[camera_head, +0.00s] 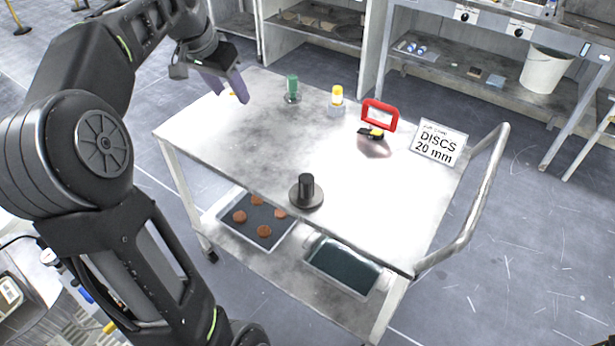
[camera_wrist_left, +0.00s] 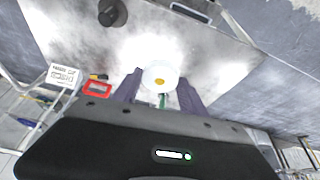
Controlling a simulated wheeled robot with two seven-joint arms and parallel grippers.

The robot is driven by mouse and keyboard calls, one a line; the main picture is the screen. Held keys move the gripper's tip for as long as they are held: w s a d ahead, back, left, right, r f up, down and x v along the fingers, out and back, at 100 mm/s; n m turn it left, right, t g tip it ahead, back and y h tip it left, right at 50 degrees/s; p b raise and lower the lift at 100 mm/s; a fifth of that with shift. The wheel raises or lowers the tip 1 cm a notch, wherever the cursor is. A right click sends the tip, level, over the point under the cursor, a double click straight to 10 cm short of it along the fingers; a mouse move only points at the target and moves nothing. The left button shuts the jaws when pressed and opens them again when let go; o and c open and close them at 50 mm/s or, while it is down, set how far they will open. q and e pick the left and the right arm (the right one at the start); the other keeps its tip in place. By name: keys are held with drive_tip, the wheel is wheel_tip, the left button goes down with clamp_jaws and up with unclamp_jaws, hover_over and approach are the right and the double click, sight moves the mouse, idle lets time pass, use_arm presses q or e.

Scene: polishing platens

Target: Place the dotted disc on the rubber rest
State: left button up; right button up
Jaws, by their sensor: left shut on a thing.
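My left gripper (camera_head: 238,94) is over the far left end of the cart top. In the wrist view its purple fingers (camera_wrist_left: 160,93) flank a pale round disc with a yellow dot (camera_wrist_left: 160,78), which looks like the dotted disc. The fingers are shut on it. In the head view only a bit of yellow (camera_head: 232,93) shows by the fingertips. A black round base with a short post (camera_head: 306,193) stands at the cart's near edge; it also shows in the wrist view (camera_wrist_left: 112,13). I cannot tell which thing is the rubber rest. My right gripper is not in view.
On the cart top (camera_head: 250,140) stand a green-handled piece (camera_head: 292,85), a yellow-topped piece (camera_head: 337,97), a red frame (camera_head: 379,114), and a sign (camera_head: 438,143). The lower shelf has a tray of brown discs (camera_head: 226,206) and a dark-bottomed tray (camera_head: 345,264). The cart's middle is clear.

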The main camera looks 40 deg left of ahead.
use_arm(q)
drive_tip(key=w+d+f+m+h, duration=0.1)
drive_tip(key=w+d+f+m, duration=0.1)
drive_tip(key=d, duration=0.5)
drive_tip(key=w+d+f+m+h+b, duration=0.1)
drive_tip(key=d+f+m, duration=0.3)
drive_tip(key=d, duration=0.4)
drive_tip(key=shift+w+d+f+b, duration=0.3)
drive_tip(key=shift+w+f, duration=0.5)
drive_tip(key=shift+w, duration=0.05)
hover_over(309, 176)
drive_tip(key=s, duration=0.1)
drive_tip(key=shift+s+a+f, duration=0.1)
drive_tip(key=shift+a+f, duration=0.05)
drive_tip(key=shift+f, duration=1.45)
drive_tip(key=shift+s+a+f, duration=0.1)
drive_tip(key=shift+f, duration=1.45)
wheel_tip(309, 176, down, 4)
drive_tip(key=shift+r+p, duration=0.2)
drive_tip(key=shift+p, duration=0.1)
drive_tip(key=shift+f, duration=0.2)
